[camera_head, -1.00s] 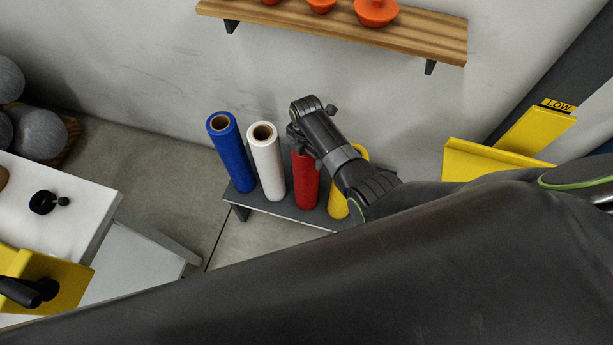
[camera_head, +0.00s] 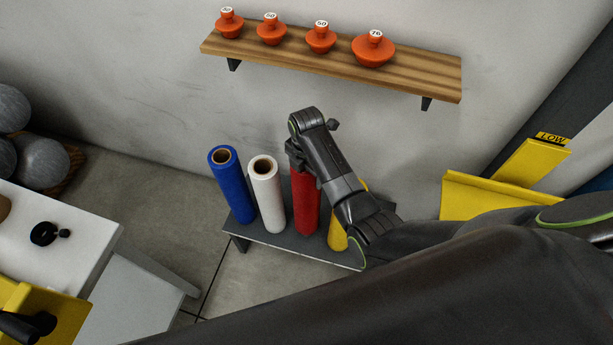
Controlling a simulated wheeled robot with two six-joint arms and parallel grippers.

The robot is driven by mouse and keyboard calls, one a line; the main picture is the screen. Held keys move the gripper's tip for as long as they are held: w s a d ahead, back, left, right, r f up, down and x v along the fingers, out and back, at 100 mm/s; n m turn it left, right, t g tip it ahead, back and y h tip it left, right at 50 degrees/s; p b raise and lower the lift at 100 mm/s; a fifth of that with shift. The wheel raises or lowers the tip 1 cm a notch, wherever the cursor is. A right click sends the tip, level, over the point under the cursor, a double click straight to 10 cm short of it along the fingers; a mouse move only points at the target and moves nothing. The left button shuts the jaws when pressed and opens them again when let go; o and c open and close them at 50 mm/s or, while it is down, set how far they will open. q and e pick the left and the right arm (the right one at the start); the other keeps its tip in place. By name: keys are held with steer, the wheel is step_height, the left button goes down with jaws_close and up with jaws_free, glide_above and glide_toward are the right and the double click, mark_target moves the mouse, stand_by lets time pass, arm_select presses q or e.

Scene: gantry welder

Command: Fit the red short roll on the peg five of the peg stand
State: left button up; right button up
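The red roll (camera_head: 306,205) stands upright at the dark bench, between the white roll (camera_head: 267,195) and the yellow roll (camera_head: 337,235). My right gripper (camera_head: 301,164) is at its upper end, with the arm coming in from the right. The gripper appears shut on the red roll, but its fingertips and the roll's top are largely hidden. The red roll's foot looks slightly raised compared with its neighbours. The peg stand cannot be made out.
A blue roll (camera_head: 232,186) stands at the left end of the bench (camera_head: 290,241). A wooden shelf (camera_head: 330,67) with orange weights hangs above. A yellow frame (camera_head: 490,195) stands right. A white table (camera_head: 55,228) and grey balls (camera_head: 42,162) are left.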

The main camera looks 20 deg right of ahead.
step_height(320, 180, up, 3)
steer(key=shift+w+f+p, duration=0.1)
steer(key=shift+w+p, duration=0.05)
steer(key=shift+p, duration=0.6)
steer(key=shift+f, duration=0.1)
